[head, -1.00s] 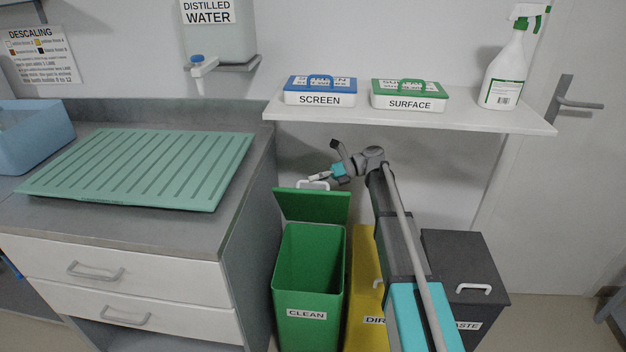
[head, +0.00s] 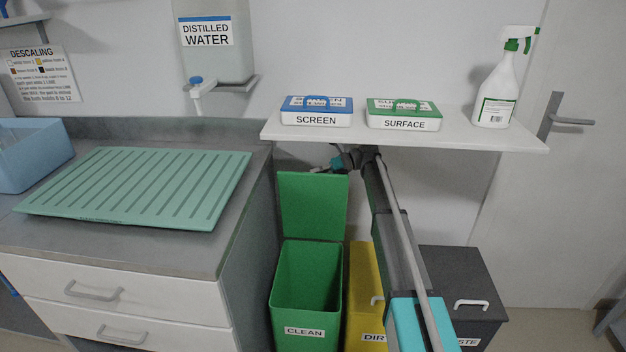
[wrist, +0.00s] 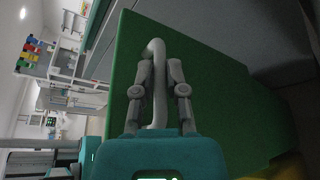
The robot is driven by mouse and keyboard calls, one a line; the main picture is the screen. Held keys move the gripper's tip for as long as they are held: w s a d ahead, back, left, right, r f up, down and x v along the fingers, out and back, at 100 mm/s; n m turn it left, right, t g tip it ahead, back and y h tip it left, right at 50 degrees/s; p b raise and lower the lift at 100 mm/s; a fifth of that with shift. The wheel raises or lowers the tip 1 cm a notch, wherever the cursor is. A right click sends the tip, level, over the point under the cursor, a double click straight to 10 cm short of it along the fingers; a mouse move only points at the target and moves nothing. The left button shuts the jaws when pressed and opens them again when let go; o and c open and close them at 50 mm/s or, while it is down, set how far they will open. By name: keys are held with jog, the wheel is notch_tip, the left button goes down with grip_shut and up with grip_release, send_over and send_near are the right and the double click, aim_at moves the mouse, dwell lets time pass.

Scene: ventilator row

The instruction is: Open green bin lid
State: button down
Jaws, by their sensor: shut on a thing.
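The green bin (head: 306,282), labelled CLEAN, stands on the floor right of the counter. Its green lid (head: 312,205) stands upright at the back of the rim, and the inside of the bin shows. In the wrist view the lid (wrist: 215,95) fills the middle, with its white loop handle (wrist: 157,85) between my fingers. My gripper (wrist: 158,75) is shut on this handle. In the head view my gripper is mostly hidden behind the lid's upper edge and under the shelf.
A white shelf (head: 400,133) with two wipe boxes and a spray bottle (head: 498,85) hangs just above my wrist. A yellow bin (head: 366,300) and a dark grey bin (head: 470,285) stand to the right. The counter (head: 130,240) is close on the left.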

jog(key=shift+f, duration=0.25)
jog(key=c, duration=0.7)
grip_release()
jog(key=shift+w+f, duration=0.1)
jog(key=shift+f, duration=0.05)
jog(key=shift+d, duration=0.1)
